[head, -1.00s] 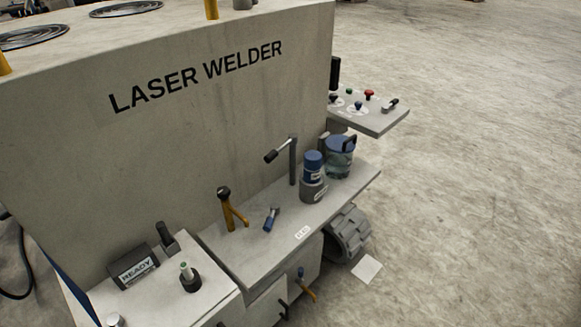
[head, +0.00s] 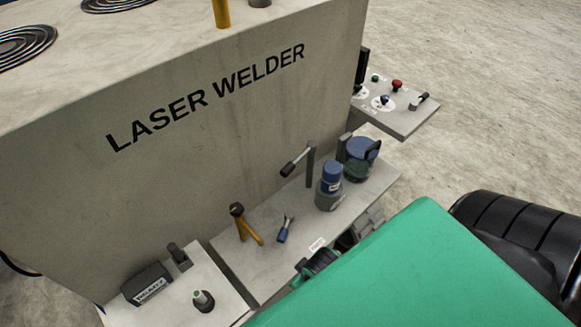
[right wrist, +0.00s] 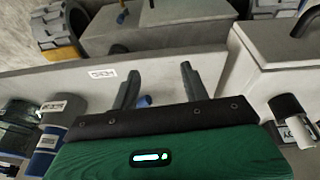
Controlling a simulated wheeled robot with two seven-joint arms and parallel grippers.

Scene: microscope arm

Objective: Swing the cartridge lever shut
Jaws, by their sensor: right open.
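A lever with a dark grip (head: 290,167) juts left from an upright post (head: 310,163) on the welder's side shelf. It stands beside a blue-capped canister (head: 329,187) in a grey holder; I take it for the cartridge lever. The canister also shows in the right wrist view (right wrist: 46,150), where the lever cannot be made out. My right gripper (right wrist: 160,85) is open above the shelf. A small blue-handled piece (right wrist: 143,101) shows between its fingers, apart from any grip; it is also in the head view (head: 284,231). My left gripper is out of view.
A yellow-legged piece with a black knob (head: 244,224) stands left of the blue-handled piece. A jar (head: 360,160) stands behind the canister. A button panel (head: 400,105) sticks out at right.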

